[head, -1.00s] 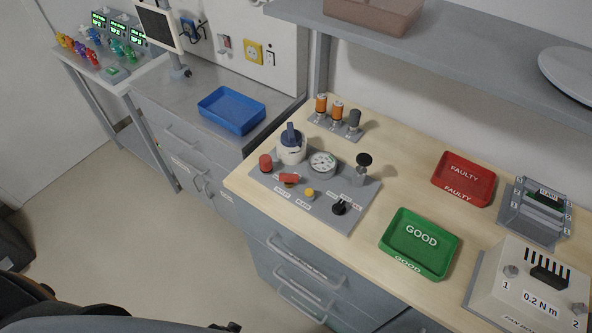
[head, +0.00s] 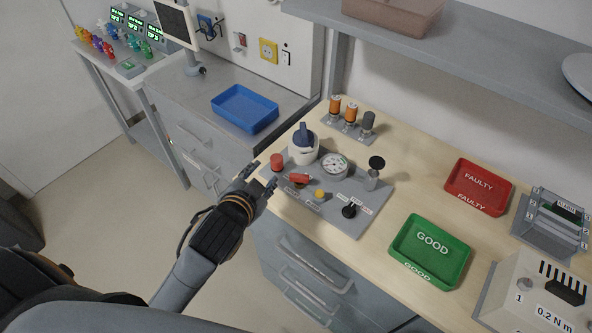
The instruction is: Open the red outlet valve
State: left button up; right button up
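The red outlet valve, a small red lever handle (head: 299,178), lies on the grey panel (head: 345,222) on the wooden bench. A red round knob (head: 277,161) is just to its left and behind. My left gripper (head: 264,175) is at the panel's left front edge, to the left of the valve. Its two fingers are spread, with nothing seen between them. It appears apart from the lever, though the exact gap is hard to judge. My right gripper is out of view.
The panel also holds a white housing with a blue top (head: 304,146), a gauge (head: 335,166), a yellow button (head: 320,193) and a black knob (head: 349,211). A green tray (head: 448,273) and a red tray (head: 498,207) are to the right. A shelf (head: 470,45) overhangs behind.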

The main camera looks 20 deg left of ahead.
pick_arm(q)
jog(key=w+d+r+m+t+h, duration=0.2)
jog(key=w+d+r+m+t, duration=0.15)
jog(key=r, duration=0.45)
jog(key=w+d+r+m+t+h, duration=0.25)
jog(key=w+r+m+t, duration=0.2)
jog(key=r, duration=0.45)
jog(key=s+d+r+m+g+h, duration=0.2)
jog(key=d+r+m+g+h, duration=0.35)
jog(key=m, duration=0.75)
jog(key=s+d+r+m+g+h, duration=0.25)
jog(key=d+m+g+h, duration=0.45)
jog(key=m+h, duration=0.5)
jog(key=m+g+y, duration=0.7)
jog(key=m+y, duration=0.6)
jog(key=y, duration=0.4)
send_near(298, 175)
jog(key=shift+h, duration=0.3)
jog(key=p+x, duration=0.3)
jog(key=x, duration=0.4)
jog(key=shift+f+p, duration=0.25)
jog(key=shift+p, duration=0.15)
jog(key=shift+d+f, duration=0.1)
jog(key=shift+f, duration=0.35)
